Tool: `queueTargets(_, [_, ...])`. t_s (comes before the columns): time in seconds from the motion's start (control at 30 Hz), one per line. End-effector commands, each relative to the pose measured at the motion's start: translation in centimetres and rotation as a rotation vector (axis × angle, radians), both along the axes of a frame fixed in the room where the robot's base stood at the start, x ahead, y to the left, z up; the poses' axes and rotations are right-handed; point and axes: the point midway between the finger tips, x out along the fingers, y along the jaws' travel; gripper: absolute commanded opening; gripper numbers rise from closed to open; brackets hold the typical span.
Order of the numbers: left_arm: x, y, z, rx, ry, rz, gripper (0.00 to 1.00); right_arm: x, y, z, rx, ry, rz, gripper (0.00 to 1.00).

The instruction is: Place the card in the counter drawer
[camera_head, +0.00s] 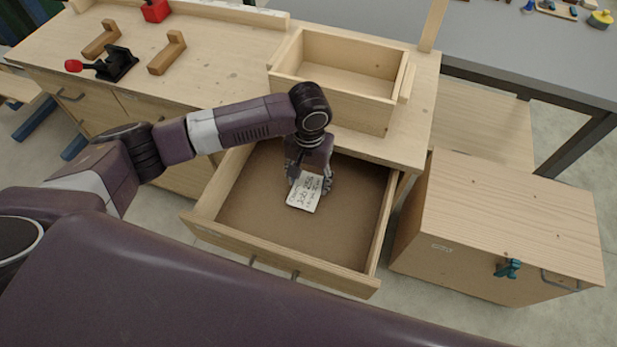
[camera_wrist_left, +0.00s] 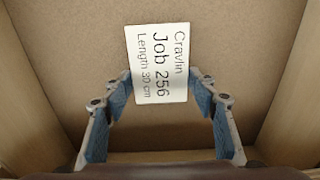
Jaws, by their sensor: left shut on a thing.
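The card (camera_head: 305,193) is white with dark writing that includes "Job 256". My left gripper (camera_head: 312,180) is shut on it, with a finger at either side edge. The card (camera_wrist_left: 160,62) fills the gap between the blue-padded fingertips (camera_wrist_left: 162,84) in the left wrist view. The counter drawer (camera_head: 240,205) is pulled out and otherwise looks empty. The gripper and card are inside the drawer's outline, over its brown floor (camera_wrist_left: 70,60). I cannot tell whether the card touches the floor. My right gripper is not in view.
An open wooden box (camera_head: 335,92) stands on the counter just behind the drawer. A black clamp with a red handle (camera_head: 112,65) and wooden blocks (camera_head: 166,52) lie at the left. A wooden cabinet (camera_head: 500,220) stands right of the drawer.

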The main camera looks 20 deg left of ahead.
Motion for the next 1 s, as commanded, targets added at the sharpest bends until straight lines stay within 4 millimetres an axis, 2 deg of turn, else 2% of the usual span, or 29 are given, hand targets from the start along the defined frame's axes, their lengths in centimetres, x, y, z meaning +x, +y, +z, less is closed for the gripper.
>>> queueTargets(0.27, [0.1,0.0,-0.6,0.000,-0.002,0.000,0.42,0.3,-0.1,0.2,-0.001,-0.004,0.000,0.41])
queueTargets(0.3, [0.1,0.0,-0.6,0.000,-0.001,0.000,0.56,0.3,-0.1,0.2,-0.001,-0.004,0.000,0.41])
queueTargets(0.43, [0.0,0.0,-0.6,0.000,-0.001,0.000,0.70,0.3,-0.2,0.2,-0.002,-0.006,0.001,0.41])
queueTargets(0.8, [0.1,0.0,-0.2,0.000,-0.002,-0.001,0.70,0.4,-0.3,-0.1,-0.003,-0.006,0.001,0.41])
queueTargets(0.87, [0.2,0.0,0.4,0.000,-0.005,-0.002,0.70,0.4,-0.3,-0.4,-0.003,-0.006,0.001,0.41])
queueTargets(1.0, [0.1,-0.1,3.2,-0.002,-0.004,-0.002,0.70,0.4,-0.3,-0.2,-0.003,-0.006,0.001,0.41])
